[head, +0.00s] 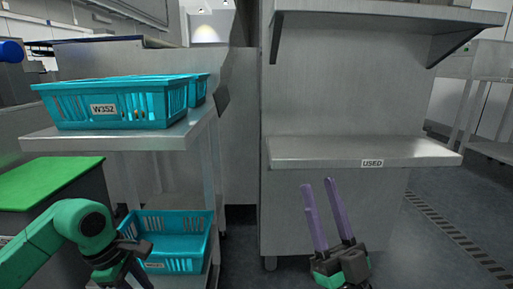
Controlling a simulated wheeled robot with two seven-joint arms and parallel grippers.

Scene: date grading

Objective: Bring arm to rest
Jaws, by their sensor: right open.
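My right gripper (317,186) is open with its two purple fingers pointing up, in the lower middle of the head view. Nothing is between its fingers. It shows in front of the steel cabinet, below the shelf labelled USED (300,151). My left arm comes in from the lower left. Its gripper (138,272) is dark and partly cut off at the bottom edge, in front of the lower teal crate (185,264). I cannot tell how its fingers stand.
A teal crate (165,104) labelled W352 stands on a steel cart's top shelf (105,139), with another behind it. A green-topped box (45,183) stands at the left, close to my left arm. An upper empty shelf (385,14) hangs above. Open floor (450,215) lies at the right.

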